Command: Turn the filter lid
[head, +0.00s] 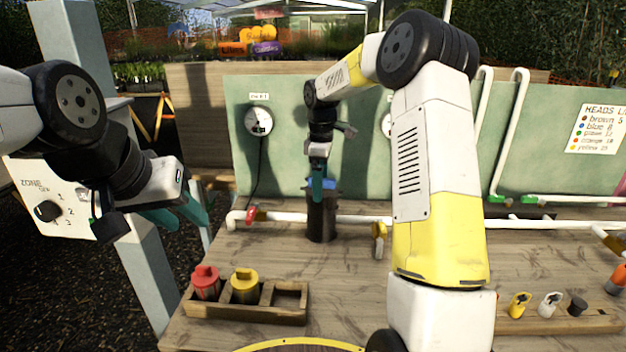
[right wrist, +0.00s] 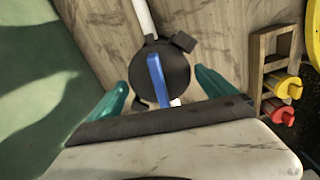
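The filter is a dark upright cylinder (head: 321,218) on the bench by the green panel. Its round black lid (right wrist: 176,73) carries a blue bar handle (right wrist: 157,80); a bit of blue also shows in the head view (head: 327,184). My right gripper (right wrist: 160,95) is above the lid, with its teal fingers apart on either side of the blue handle and a gap to each side. It holds nothing. In the head view my right gripper (head: 320,187) points down at the filter top. My left gripper (head: 182,214) is open and empty, left of the bench.
A wooden rack (head: 245,312) holds a red-topped and a yellow-topped cartridge; its right slot is empty. White pipe (head: 280,217) runs along the bench back, with a red valve (head: 251,213) and a yellow valve (head: 379,240). A gauge (head: 259,121) is on the panel.

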